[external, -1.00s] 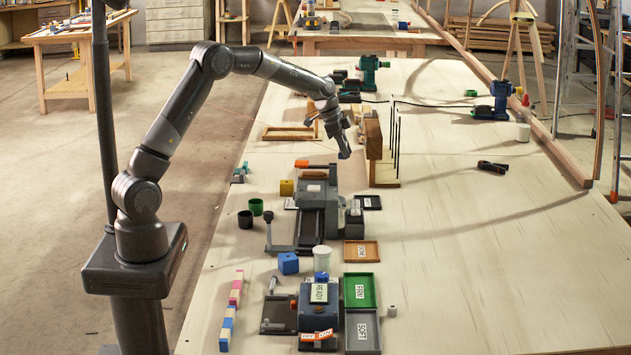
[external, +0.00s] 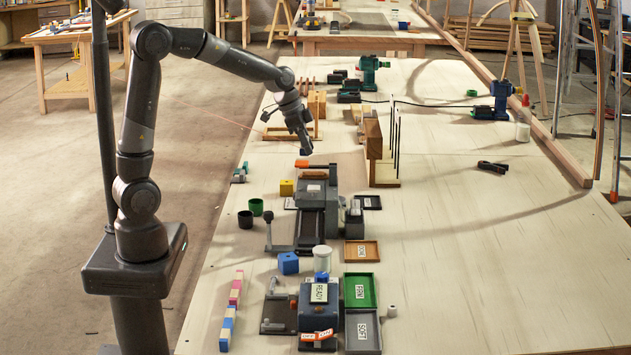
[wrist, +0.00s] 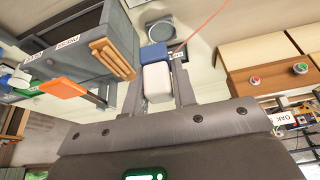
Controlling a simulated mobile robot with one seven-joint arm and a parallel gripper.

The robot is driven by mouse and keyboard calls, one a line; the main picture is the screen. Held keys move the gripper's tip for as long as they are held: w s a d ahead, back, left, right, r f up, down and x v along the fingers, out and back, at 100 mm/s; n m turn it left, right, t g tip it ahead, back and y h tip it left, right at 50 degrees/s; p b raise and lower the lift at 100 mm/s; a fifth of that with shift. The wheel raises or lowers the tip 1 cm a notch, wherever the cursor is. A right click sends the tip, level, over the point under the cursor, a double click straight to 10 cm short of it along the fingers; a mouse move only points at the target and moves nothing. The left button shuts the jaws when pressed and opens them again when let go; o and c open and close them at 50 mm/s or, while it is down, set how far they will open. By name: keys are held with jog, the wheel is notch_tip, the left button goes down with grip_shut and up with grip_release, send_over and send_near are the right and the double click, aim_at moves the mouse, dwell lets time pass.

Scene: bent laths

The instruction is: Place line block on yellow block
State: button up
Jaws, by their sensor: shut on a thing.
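My gripper (external: 304,146) is shut on a small block (wrist: 157,82) that is white with a blue end, seen between the two fingers in the wrist view. In the external view only a dark blue tip of it shows below the fingers. I cannot tell any line marking on it. The gripper hangs above the table, just beyond the grey machine with the orange part. The yellow block (external: 286,188) sits on the table left of that machine, nearer the camera and a little left of my gripper. I cannot make it out in the wrist view.
The grey machine (external: 313,208) with its orange part (external: 302,163) stands close to the yellow block. A wooden rack (external: 373,140) with dark upright rods stands right of my gripper. Green (external: 256,206) and black (external: 245,219) cups stand nearer the camera. The right side of the table is mostly clear.

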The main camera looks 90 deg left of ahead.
jog(key=s+d, duration=0.4)
send_over(289, 182)
jog(key=shift+n, duration=0.3)
notch_tip(289, 182, down, 7)
jog(key=shift+f, duration=0.1)
jog(key=shift+a+f, duration=0.1)
jog(key=shift+f, duration=1.9)
jog(key=o, duration=1)
jog(key=shift+f, duration=0.1)
